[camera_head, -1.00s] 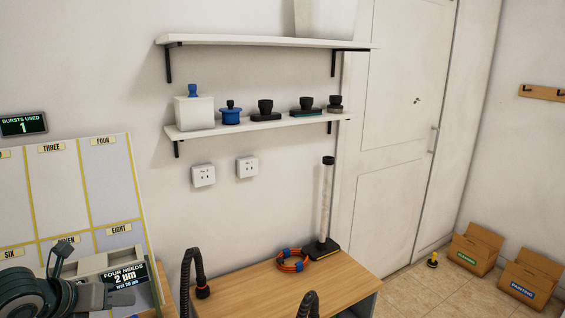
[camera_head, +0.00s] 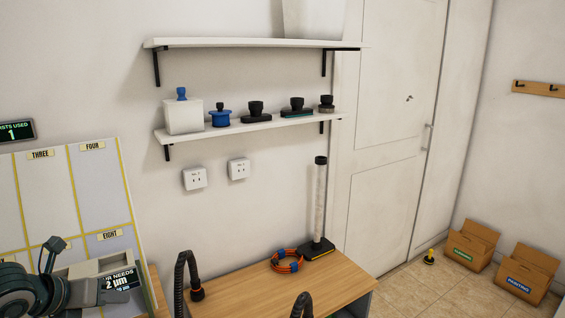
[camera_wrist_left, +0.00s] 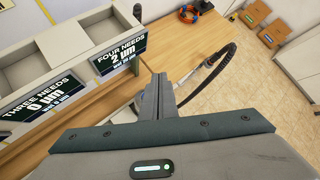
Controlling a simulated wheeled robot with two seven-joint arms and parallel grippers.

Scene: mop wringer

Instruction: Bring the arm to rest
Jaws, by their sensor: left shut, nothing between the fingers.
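My left gripper (camera_head: 95,290) is at the lower left of the head view, in front of the numbered board. In the left wrist view its fingers (camera_wrist_left: 158,98) are together with nothing between them. They are close to the tray unit with the "FOUR NEEDS 2 µm" sign (camera_wrist_left: 121,54); I cannot tell whether they touch it. My right gripper is not in view.
The numbered board (camera_head: 100,195) stands at left. A wooden bench (camera_head: 245,293) carries an orange-blue cable coil (camera_head: 287,262), a clear upright tube (camera_head: 319,205) and black hoses (camera_head: 182,285). Shelves (camera_head: 250,128) hang above. Two cardboard boxes (camera_head: 472,247) (camera_head: 527,272) and open floor are at right.

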